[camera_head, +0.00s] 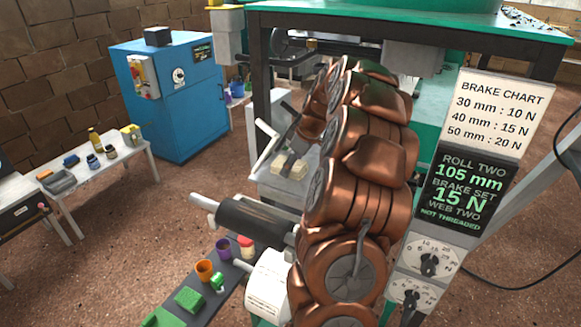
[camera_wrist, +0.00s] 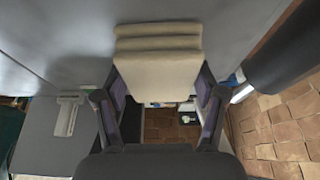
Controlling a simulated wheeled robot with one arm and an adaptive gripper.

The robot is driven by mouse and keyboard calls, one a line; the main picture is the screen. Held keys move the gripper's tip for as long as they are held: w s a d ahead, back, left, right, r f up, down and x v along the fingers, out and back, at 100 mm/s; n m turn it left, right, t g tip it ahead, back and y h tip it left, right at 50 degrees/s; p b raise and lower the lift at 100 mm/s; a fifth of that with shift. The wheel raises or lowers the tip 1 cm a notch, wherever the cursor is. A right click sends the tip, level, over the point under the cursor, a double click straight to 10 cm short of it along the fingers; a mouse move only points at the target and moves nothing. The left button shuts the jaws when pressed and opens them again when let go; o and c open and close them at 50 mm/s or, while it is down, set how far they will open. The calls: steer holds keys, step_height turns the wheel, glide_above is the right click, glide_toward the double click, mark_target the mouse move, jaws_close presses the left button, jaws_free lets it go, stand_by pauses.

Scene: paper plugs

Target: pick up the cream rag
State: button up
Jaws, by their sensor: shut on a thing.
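The cream rag (camera_wrist: 158,68) is a folded, layered cloth in the wrist view, lying against a grey surface. My gripper (camera_wrist: 161,92) has a finger at each side of it and is shut on the rag. In the head view the rag (camera_head: 289,167) shows as a small pale bundle on a light grey surface of the machine, just left of my copper-coloured arm. My arm hides much of that spot, and I cannot clearly make out the fingers there.
A dark roller (camera_head: 255,219) and a white paper roll (camera_head: 268,284) sit close by my arm, in front of the rag. A brake chart (camera_head: 499,112) stands at right. A narrow bench holds an orange cup (camera_head: 204,270) and green blocks (camera_head: 189,299). A blue cabinet (camera_head: 178,105) stands behind at left.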

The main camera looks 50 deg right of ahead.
steer(key=shift+r+p, duration=0.2)
steer(key=shift+p, duration=0.15)
steer(key=shift+r, duration=0.15)
steer(key=shift+r+b, duration=0.45)
steer(key=shift+r, duration=0.85)
steer(key=s+d+b, duration=0.1)
steer(key=s+d, duration=0.1)
steer(key=s, duration=0.3)
steer(key=s+d+b, duration=0.1)
steer(key=s+d, duration=0.1)
steer(key=s, duration=0.4)
steer(key=s+d+b, duration=0.2)
steer(key=s, duration=0.4)
steer(key=shift+r, duration=0.35)
